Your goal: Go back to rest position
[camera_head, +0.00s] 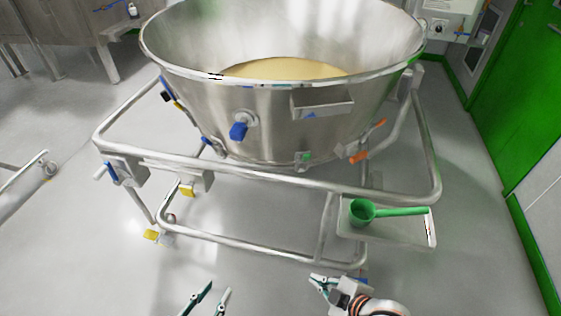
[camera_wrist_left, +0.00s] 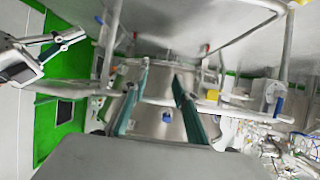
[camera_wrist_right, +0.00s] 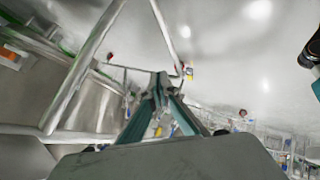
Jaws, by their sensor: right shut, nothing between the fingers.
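My left gripper (camera_head: 207,299) is at the bottom edge of the head view, with its two teal fingers apart and nothing between them. The left wrist view also shows its fingers (camera_wrist_left: 160,100) spread and empty. My right gripper (camera_head: 318,281) is at the bottom, right of the left one, in front of the bowl's frame. In the right wrist view its fingertips (camera_wrist_right: 160,85) meet with nothing between them. Both grippers are in the air, apart from the frame. A green scoop (camera_head: 362,211) lies on a small side tray (camera_head: 400,235), above and right of my right gripper.
A large steel bowl (camera_head: 200,110) with pale powder (camera_head: 285,69) stands in a wheeled tubular frame (camera_head: 270,180) ahead of me. A green door (camera_head: 525,90) is at the right. The floor at left (camera_head: 60,270) is mostly clear, with a metal tube (camera_head: 22,182) at the edge.

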